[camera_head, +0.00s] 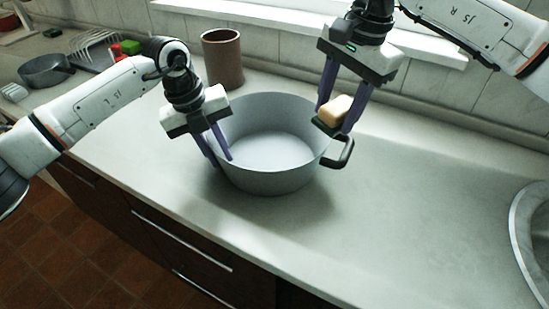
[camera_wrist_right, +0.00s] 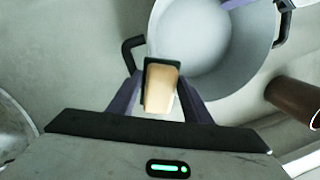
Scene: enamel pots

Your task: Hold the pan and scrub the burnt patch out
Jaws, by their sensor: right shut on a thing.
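The pan (camera_head: 262,179) is a deep grey pot with dark loop handles, upright on the worktop. Its pale inside floor (camera_wrist_right: 205,45) shows in the right wrist view, and I make out no dark burnt patch in either view. My right gripper (camera_head: 332,118) is shut on a yellow sponge with a dark green side (camera_wrist_right: 161,88). It holds the sponge over the pan's right rim, near the right handle (camera_head: 342,153). My left gripper (camera_head: 221,160) is at the pan's left side, fingers apart, one inside the wall and one outside. The left handle is mostly hidden in the head view.
A brown cylinder (camera_head: 223,60) stands behind the pan, near the wall. A dark small pan (camera_head: 46,69) and a wire rack (camera_head: 92,44) are at the far left. A round metal basin (camera_head: 518,235) is at the right edge. The worktop right of the pan is clear.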

